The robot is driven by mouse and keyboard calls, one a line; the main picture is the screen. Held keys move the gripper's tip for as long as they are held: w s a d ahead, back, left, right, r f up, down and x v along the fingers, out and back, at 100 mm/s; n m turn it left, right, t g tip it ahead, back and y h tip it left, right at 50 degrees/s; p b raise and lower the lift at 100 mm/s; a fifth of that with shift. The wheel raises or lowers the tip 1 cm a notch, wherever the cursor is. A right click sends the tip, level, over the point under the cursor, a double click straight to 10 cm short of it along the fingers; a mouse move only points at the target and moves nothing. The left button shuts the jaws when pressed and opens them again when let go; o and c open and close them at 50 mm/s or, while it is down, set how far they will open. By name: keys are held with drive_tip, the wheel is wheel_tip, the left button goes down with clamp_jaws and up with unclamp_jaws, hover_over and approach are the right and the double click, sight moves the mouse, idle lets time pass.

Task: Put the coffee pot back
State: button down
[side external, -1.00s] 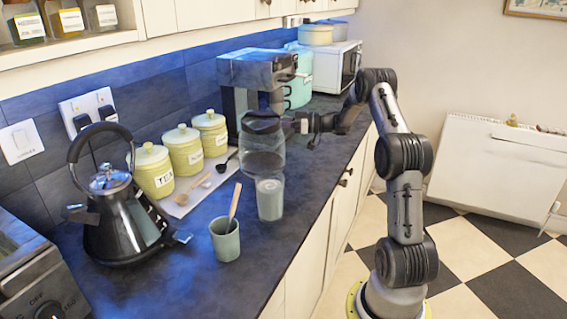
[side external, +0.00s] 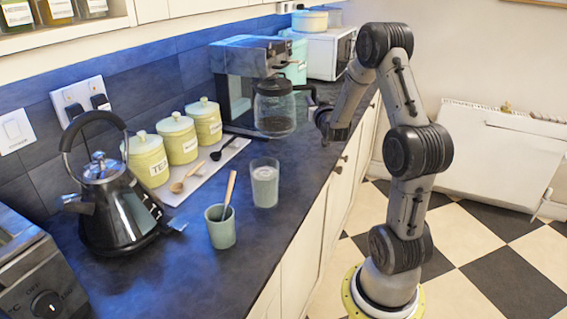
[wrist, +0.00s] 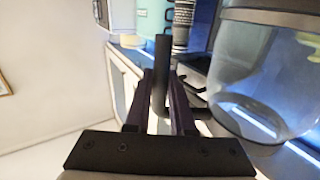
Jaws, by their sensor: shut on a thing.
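The coffee pot (side external: 275,112) is a clear glass jug with a dark lid and a black handle. It appears empty and upright, at the front right of the coffee machine (side external: 240,58). My gripper (side external: 317,107) is shut on the pot's handle, on the pot's right side. The wrist view shows the dark fingers (wrist: 160,105) on either side of the handle, with the glass body (wrist: 262,85) to the right. I cannot tell whether the pot's bottom touches anything. The machine's lower bay is partly hidden by the pot.
A glass with pale liquid (side external: 264,188) and a cup with a spoon (side external: 221,230) stand in front. A kettle (side external: 110,210) is at the left. Several yellow-green canisters (side external: 177,140) line the wall. A microwave (side external: 325,52) stands behind. The counter's right front is clear.

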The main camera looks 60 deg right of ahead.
drive_tip(key=s+a+m+g+h, duration=0.2)
drive_tip(key=s+a+g, duration=0.1)
drive_tip(key=s+a, duration=0.25)
wheel_tip(320, 180, down, 9)
drive_tip(key=shift+d+r+t+y, duration=0.2)
drive_tip(key=shift+t+y, duration=0.1)
drive_tip(key=shift+w+f, duration=0.1)
drive_tip(key=shift+f, duration=0.05)
drive_tip(key=c, duration=0.8)
unclamp_jaws()
drive_tip(key=shift+f, duration=0.1)
drive_tip(key=shift+o, duration=0.2)
